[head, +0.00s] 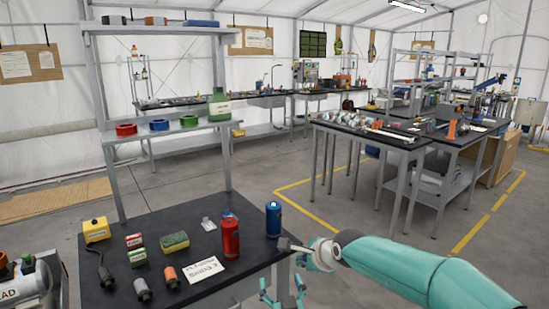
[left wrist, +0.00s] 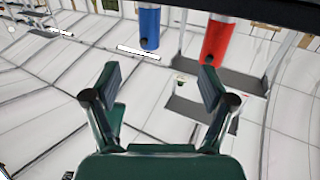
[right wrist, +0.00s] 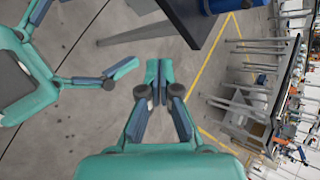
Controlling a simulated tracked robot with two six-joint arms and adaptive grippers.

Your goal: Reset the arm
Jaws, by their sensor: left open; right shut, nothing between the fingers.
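My right arm comes in from the right in the head view, and its gripper (head: 284,244) is at the table's right edge, close to the blue can (head: 273,220). In the right wrist view the right gripper (right wrist: 158,68) has its fingers together with nothing between them. My left gripper (head: 283,285) shows at the bottom of the head view, in front of the table's right end, its fingers apart and empty. The left wrist view shows the left gripper (left wrist: 160,82) open. It also appears open in the right wrist view (right wrist: 122,76).
The dark table (head: 180,215) holds a red can (head: 231,240), a sponge (head: 174,242), a white card (head: 202,270), a yellow box (head: 96,230) and several small items. A shelf (head: 165,133) rises behind it. Open floor (head: 260,180) lies to the right, before other workbenches.

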